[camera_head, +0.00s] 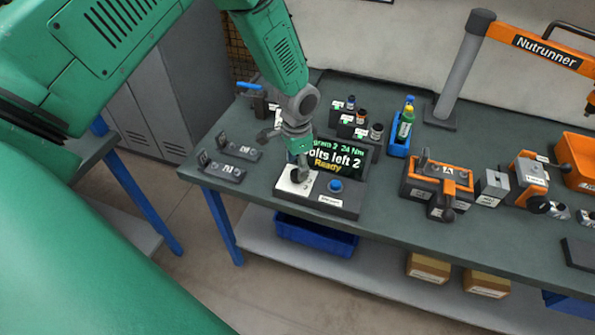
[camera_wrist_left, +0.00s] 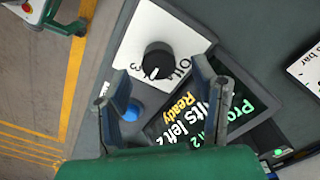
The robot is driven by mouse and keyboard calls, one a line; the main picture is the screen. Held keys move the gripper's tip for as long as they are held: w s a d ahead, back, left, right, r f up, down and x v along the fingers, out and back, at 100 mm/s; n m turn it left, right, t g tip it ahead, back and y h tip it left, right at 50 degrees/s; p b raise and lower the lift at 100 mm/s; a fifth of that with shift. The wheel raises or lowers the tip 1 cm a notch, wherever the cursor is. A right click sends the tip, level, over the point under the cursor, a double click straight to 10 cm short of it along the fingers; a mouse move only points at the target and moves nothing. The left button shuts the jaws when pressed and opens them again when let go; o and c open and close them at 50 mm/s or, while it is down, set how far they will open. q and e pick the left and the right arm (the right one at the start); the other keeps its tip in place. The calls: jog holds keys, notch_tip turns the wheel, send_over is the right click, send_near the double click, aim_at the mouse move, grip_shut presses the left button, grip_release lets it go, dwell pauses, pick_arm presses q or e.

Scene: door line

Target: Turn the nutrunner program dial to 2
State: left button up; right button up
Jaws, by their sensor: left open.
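The program dial is a round black knob (camera_head: 297,175) on a white plate (camera_wrist_left: 130,45) of the control box on the bench. My left gripper (camera_head: 298,160) is open and points down at the dial. In the left wrist view its fingertips (camera_wrist_left: 158,72) stand apart on either side of the knob (camera_wrist_left: 158,58); contact cannot be told. A white mark on the knob points toward the bottom of that view; "3" and "Off" show on the plate. The display (camera_head: 335,155) reads program 2, 24 Nm, bolts left 2, Ready. My right gripper is not in view.
A blue button (camera_head: 336,186) sits beside the dial. Black brackets (camera_head: 222,170) lie left of the box. Sockets (camera_head: 361,117) and a blue bottle holder (camera_head: 399,142) stand behind it. An orange fixture (camera_head: 437,180) and the nutrunner stand (camera_head: 462,70) are to the right.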

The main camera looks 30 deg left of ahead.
pick_arm(q)
jog(key=shift+f, duration=1.85)
jog(key=c, duration=1.1)
jog(key=shift+n, duration=1.1)
jog(key=shift+r, duration=0.1)
jog(key=o, duration=1.1)
